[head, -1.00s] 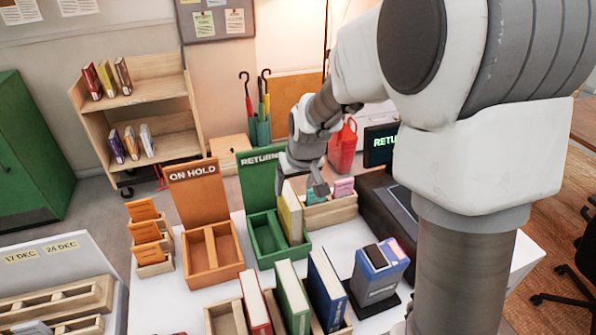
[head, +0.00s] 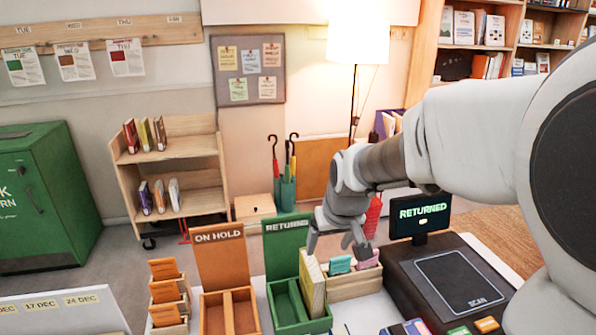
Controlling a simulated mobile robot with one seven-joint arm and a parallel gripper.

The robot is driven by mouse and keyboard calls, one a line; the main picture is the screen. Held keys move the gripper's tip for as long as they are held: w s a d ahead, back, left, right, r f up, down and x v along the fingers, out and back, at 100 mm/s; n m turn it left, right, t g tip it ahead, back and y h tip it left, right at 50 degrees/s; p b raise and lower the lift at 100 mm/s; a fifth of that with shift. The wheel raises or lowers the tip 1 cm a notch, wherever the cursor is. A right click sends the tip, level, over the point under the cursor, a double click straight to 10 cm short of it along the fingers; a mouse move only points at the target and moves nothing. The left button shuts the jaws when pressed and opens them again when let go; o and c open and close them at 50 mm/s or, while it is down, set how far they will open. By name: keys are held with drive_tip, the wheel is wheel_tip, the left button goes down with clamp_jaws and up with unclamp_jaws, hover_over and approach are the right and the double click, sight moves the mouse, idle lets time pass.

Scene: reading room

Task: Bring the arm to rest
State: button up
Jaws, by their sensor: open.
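My gripper (head: 334,238) hangs at the end of my arm, which reaches in from the right in the head view. Its fingers are apart and point down, with nothing seen between them.
The orange ON HOLD rack (head: 213,313) is left of the green one. A wooden card box (head: 347,288) and the black scanner (head: 450,283) with its RETURNED screen (head: 421,214) are to the right. Umbrellas (head: 285,170) and a book cart (head: 170,180) stand behind.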

drive_tip(key=s+d+r, duration=0.1)
drive_tip(key=s+r, duration=0.2)
drive_tip(key=s, duration=0.4)
drive_tip(key=s+d+r+m+p, duration=0.1)
drive_tip(key=s+d+r, duration=0.1)
drive_tip(key=s, duration=0.5)
drive_tip(key=s+d+r+m+t, duration=0.1)
drive_tip(key=s+d+r, duration=0.1)
drive_tip(key=s, duration=0.5)
drive_tip(key=shift+s+r+h+p, duration=0.15)
drive_tip(key=shift+r+h+p, duration=0.2)
drive_tip(key=shift+r, duration=0.5)
